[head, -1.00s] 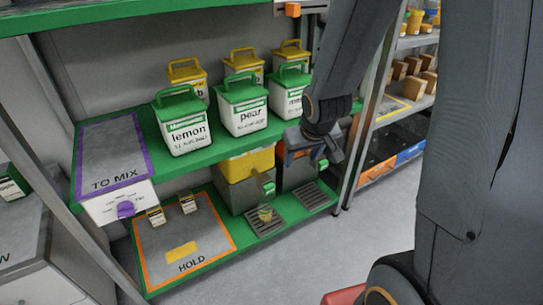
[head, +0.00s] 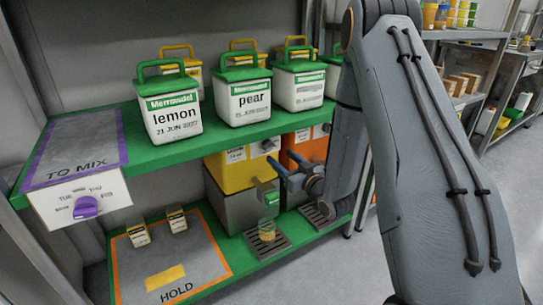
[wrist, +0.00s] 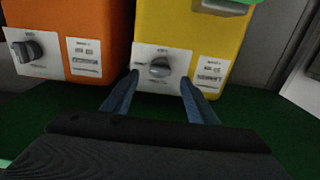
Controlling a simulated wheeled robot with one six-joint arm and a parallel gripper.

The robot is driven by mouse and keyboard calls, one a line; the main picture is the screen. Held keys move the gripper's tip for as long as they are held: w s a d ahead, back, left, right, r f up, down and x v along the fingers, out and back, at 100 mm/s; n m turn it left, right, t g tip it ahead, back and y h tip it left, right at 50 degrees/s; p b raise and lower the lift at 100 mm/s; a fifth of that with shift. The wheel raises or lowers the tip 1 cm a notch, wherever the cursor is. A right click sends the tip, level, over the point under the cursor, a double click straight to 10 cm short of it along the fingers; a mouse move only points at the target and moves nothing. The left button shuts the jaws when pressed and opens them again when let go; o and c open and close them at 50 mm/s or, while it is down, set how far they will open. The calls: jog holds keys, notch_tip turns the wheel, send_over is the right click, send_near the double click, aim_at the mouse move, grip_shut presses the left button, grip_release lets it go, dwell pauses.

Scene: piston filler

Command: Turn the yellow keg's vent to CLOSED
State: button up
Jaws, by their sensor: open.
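The yellow keg (head: 228,172) stands on the lower level, under the green shelf; it fills the right middle of the wrist view (wrist: 225,40). Its vent knob (wrist: 159,68) is a grey knob on a white plate, with its bar lying roughly crosswise in that view. The plate's lettering is too small to read. My gripper (head: 266,173) is open and empty in front of the yellow keg. In the wrist view its blue fingertips (wrist: 158,90) lie either side of the plate, apart from the knob.
An orange keg (head: 300,148) with its own knob (wrist: 27,50) stands beside the yellow one. A green tap (head: 270,198) sits below, over a small jar (head: 268,230) on a drip tray. Lidded tubs, such as lemon (head: 172,120), stand on the shelf (head: 225,140) above.

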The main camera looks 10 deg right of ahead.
aim_at(272, 149)
jog(key=b+x, duration=0.1)
jog(key=x, duration=0.6)
jog(key=shift+w, duration=0.15)
jog(key=c, duration=1.1)
jog(key=shift+o, duration=0.2)
